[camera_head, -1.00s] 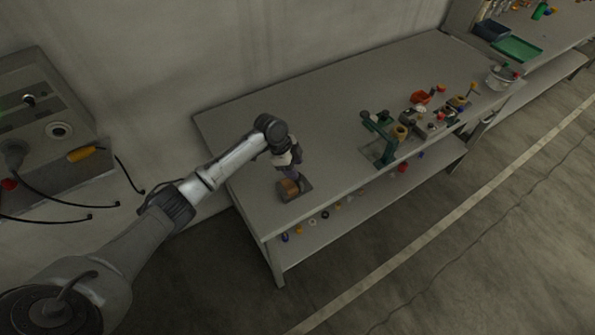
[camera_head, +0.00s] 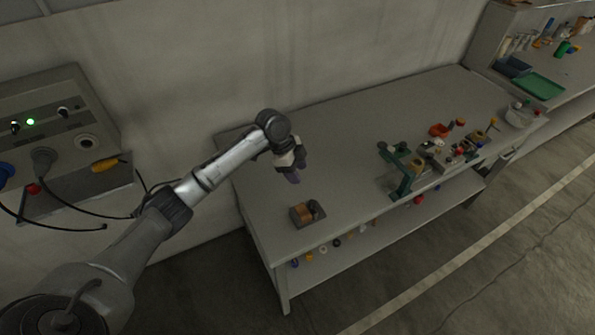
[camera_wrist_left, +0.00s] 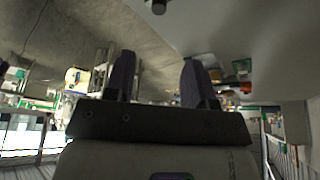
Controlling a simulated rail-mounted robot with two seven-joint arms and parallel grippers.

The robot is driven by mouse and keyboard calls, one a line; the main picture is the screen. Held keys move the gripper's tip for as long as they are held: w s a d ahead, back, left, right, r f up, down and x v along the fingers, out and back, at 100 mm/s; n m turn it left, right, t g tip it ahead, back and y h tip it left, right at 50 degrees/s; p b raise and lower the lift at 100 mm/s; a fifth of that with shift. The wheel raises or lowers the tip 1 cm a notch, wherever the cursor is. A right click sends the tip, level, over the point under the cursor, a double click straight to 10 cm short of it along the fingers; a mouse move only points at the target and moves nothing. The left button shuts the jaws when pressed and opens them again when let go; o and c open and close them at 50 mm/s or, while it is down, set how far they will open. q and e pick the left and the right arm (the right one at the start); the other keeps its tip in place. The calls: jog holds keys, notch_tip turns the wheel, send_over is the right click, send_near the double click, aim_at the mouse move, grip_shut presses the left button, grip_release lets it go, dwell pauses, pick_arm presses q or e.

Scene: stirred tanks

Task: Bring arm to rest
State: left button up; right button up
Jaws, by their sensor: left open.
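My left arm comes in from the left in the head view, and its gripper (camera_head: 292,176) hangs over the left part of the grey workbench (camera_head: 345,150). The gripper points down and is apart from the small dark block with an orange-brown part (camera_head: 303,212) on the bench's front left corner. In the left wrist view the two dark fingers of the gripper (camera_wrist_left: 158,80) stand apart with nothing between them. My right gripper is in neither view.
A green stand (camera_head: 400,168) and several small coloured parts (camera_head: 447,150) crowd the bench's right part. A control box with cables (camera_head: 60,140) stands at the left. A green tray (camera_head: 538,86) lies on the far right bench. The bench's middle is clear.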

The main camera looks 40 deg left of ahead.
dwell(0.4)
pick_arm(q)
notch_tip(320, 180, up, 8)
jog(key=w+n+t+y, duration=0.2)
jog(key=n+t+y, duration=0.3)
jog(key=n, duration=0.2)
jog(key=s+d+n+t+y, duration=0.1)
jog(key=s+d+t, duration=0.2)
jog(key=s+d, duration=0.45)
jog(key=s+d+f+n+g+h, duration=0.1)
jog(key=s+d+f+g, duration=0.35)
jog(key=s+f, duration=0.75)
jog(key=s+d+f+n+g+h, duration=0.15)
jog(key=s+d+f, duration=0.6)
jog(key=s, duration=0.85)
notch_tip(320, 180, up, 23)
jog(key=a+p, duration=0.1)
jog(key=p, duration=2.3)
jog(key=shift+s, duration=0.2)
